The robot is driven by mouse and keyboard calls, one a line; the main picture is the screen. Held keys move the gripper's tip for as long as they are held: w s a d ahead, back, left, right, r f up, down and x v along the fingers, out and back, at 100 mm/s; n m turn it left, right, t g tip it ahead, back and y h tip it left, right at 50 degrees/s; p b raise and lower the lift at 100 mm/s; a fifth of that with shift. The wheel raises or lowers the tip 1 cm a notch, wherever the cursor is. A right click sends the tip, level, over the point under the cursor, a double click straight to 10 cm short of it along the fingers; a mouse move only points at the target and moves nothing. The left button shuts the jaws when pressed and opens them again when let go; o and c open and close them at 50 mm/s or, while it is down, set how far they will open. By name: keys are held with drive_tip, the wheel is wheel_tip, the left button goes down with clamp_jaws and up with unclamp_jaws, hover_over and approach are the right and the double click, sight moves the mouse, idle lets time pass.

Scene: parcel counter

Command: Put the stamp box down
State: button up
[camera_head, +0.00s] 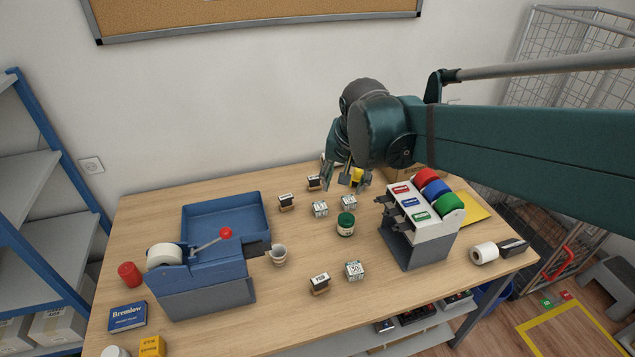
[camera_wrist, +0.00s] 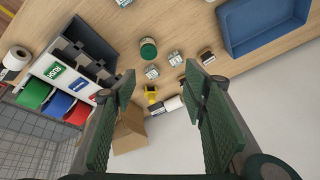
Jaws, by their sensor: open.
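One box (camera_head: 320,209) and another box (camera_head: 349,202) stand near the back middle, and a third box (camera_head: 354,270) is near the front. Two also show in the wrist view, one box (camera_wrist: 152,72) and one box (camera_wrist: 175,58). My gripper (camera_head: 345,182) is over the back of the counter, its fingers wide apart with nothing held between them. In the wrist view my gripper (camera_wrist: 160,82) frames a small yellow object (camera_wrist: 151,94) beyond its fingertips.
A green-lidded jar (camera_head: 346,224) stands mid-counter. Black-and-white stampers, one marked FSB (camera_head: 319,284), stand nearby. A blue tray (camera_head: 226,211) is at left, a label rack (camera_head: 420,220) at right. A cardboard box (camera_wrist: 130,128) is behind the yellow object.

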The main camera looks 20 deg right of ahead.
drive_tip(key=s+a+n+t, duration=0.1)
drive_tip(key=s+a+n, duration=0.1)
drive_tip(key=s, duration=0.6)
drive_tip(key=s+a+f+n+t, duration=0.1)
drive_tip(key=s+n, duration=0.3)
drive_tip(key=s, duration=0.4)
drive_tip(key=shift+a+f+n+t+y, duration=0.2)
drive_tip(key=shift+a+n+t+y, duration=0.15)
drive_tip(key=shift+a, duration=0.5)
drive_tip(key=shift+o, duration=0.4)
drive_tip(key=shift+w, duration=0.1)
drive_tip(key=n+g+b, duration=0.2)
drive_tip(key=n+g, duration=0.5)
drive_tip(key=n, duration=1)
hover_over(352, 267)
drive_tip(key=shift+m, duration=0.25)
wheel_tip(352, 267, down, 22)
drive_tip(key=shift+a+r, duration=0.15)
drive_tip(key=shift+r, duration=0.05)
drive_tip(key=shift+d+f+n, duration=0.2)
drive_tip(key=shift+f+n, duration=0.3)
drive_tip(key=shift+f, duration=0.4)
drive_tip(key=shift+f+b, duration=0.1)
drive_tip(key=shift+b, duration=0.2)
